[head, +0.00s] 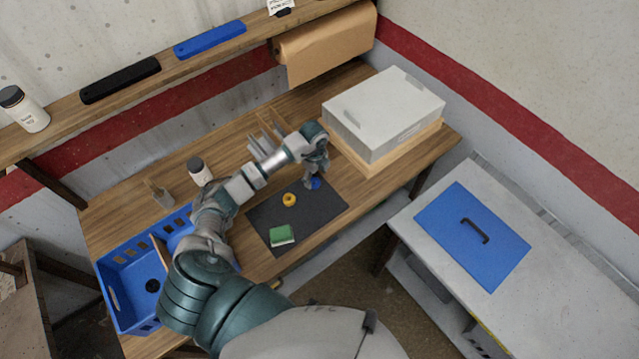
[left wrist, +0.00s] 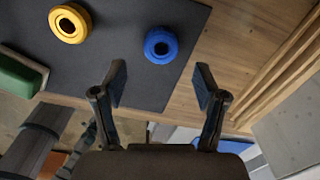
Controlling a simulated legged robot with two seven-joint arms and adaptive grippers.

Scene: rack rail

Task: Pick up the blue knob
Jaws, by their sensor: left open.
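The blue knob (head: 314,184) sits on the dark mat (head: 262,214) near its right edge, partly hidden by my left gripper in the head view. In the left wrist view the blue knob (left wrist: 161,45) is a round ring shape with a dark centre. My left gripper (head: 313,174) is above the knob. In the left wrist view its two fingers (left wrist: 158,88) are spread apart and empty, and the knob lies beyond the fingertips, between their lines. My right gripper is not in view.
A yellow ring-shaped knob (head: 289,199) and a green block (head: 282,236) share the mat. A grey box (head: 384,112) stands at the right. A blue crate (head: 117,290) is at the left, with a white bottle (head: 199,171) behind. The mat's front right is clear.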

